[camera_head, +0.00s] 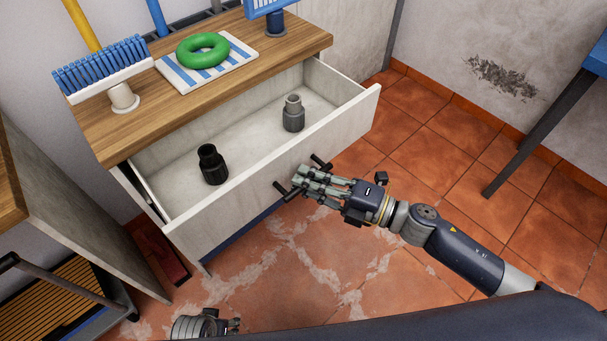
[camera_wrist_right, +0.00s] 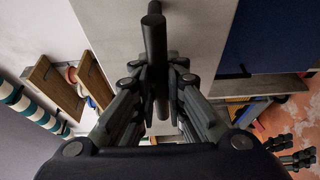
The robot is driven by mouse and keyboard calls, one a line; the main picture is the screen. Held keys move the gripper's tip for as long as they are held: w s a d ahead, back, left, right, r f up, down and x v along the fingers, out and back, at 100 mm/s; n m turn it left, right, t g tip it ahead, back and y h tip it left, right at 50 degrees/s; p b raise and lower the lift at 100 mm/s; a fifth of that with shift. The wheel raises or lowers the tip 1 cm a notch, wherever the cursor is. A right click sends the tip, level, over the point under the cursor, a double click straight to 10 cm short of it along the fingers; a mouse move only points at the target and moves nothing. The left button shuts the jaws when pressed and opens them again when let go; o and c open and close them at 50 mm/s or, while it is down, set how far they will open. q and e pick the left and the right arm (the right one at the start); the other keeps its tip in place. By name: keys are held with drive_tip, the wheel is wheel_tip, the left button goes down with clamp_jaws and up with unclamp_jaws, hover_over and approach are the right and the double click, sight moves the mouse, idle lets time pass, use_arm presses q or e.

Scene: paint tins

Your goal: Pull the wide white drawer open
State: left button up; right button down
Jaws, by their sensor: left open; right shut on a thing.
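The wide white drawer (camera_head: 265,185) stands pulled out from under the wooden top, with its inside in view. A black pipe fitting (camera_head: 212,164) stands in it towards the left and a grey one (camera_head: 293,114) towards the right. My right gripper (camera_head: 305,182) is at the drawer's front, shut on the dark bar handle (camera_head: 283,187). In the right wrist view the handle (camera_wrist_right: 154,45) runs between the two fingers, against the pale drawer front (camera_wrist_right: 200,40). My left gripper (camera_head: 232,325) shows only partly at the bottom edge; it is open and away from the drawer.
On the wooden top (camera_head: 190,105) are a blue brush (camera_head: 100,68), a green ring (camera_head: 203,50) on a striped cloth (camera_head: 208,72) and a blue stand (camera_head: 275,22). A blue table (camera_head: 597,58) stands at the right. The tiled floor (camera_head: 440,150) before the drawer is clear.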

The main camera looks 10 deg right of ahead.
idle(0.3)
drive_tip(key=c, duration=1.6)
unclamp_jaws()
drive_tip(key=shift+s+d, duration=0.1)
drive_tip(key=shift+d, duration=0.05)
drive_tip(key=v, duration=1.1)
drive_tip(key=shift+s+d, duration=0.15)
drive_tip(key=shift+d, duration=0.2)
